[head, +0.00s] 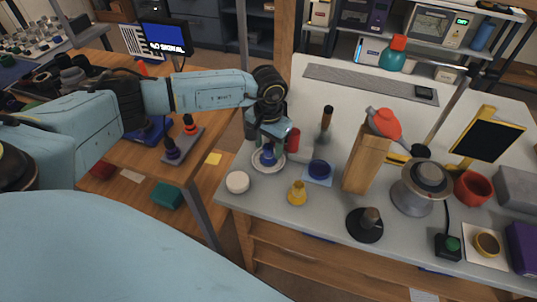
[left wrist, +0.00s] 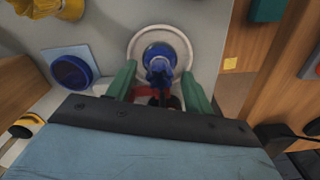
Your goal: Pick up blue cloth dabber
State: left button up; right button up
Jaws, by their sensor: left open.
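The blue cloth dabber (head: 268,158) stands on a white round dish (head: 258,165) near the left end of the grey bench. In the left wrist view the dabber (left wrist: 158,62) has a dark blue round base and a narrower upright handle, on the dish (left wrist: 186,52). My left gripper (head: 262,148) is above the dish. In the left wrist view its two green fingers (left wrist: 158,88) are open, one on each side of the dabber's handle. I cannot tell whether either finger touches it. My right gripper is not in view.
A blue round pot (head: 319,169) on a light blue square, a yellow knob-shaped piece (head: 297,193) and a white round lid (head: 237,182) stand close by. A red cylinder (head: 292,139) is just behind. A wooden block (head: 366,163) stands further right. The bench's front-left edge is near.

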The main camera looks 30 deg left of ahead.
aim_at(268, 147)
pick_arm(q)
jog(key=shift+f, duration=0.95)
jog(key=shift+c, duration=0.3)
jog(key=c, duration=1)
jog(key=shift+r, duration=0.1)
notch_tip(268, 147, up, 10)
jog(key=shift+f, duration=0.1)
